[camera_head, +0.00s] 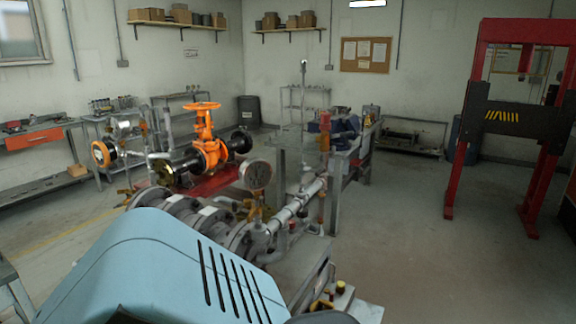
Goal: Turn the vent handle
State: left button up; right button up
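Neither of my grippers is in the head view. No handle is clearly marked as the vent handle, and I cannot tell which one it is. A run of grey flanged pipe (190,212) lies just beyond the foreground. A round gauge (256,175) stands up from it, with brass valve fittings (254,212) below. A small yellow-topped fitting (322,304) shows low in the picture, right of centre. An orange handwheel (202,106) sits on an orange gate valve (208,152) farther back, upright on its pipe.
A light-blue slotted housing (165,262) fills the lower left and hides what is behind it. A grey workbench (350,160) stands beyond the pipes. A red press frame (480,110) stands at the right. The floor (425,255) between is clear.

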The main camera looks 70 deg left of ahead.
aim_at(318, 173)
jog(key=i+j+u, duration=0.2)
jog(key=u, duration=0.15)
jog(key=i+j+u, duration=0.1)
jog(key=i+u, duration=0.65)
jog(key=k+j, duration=0.05)
jog(key=k, duration=0.05)
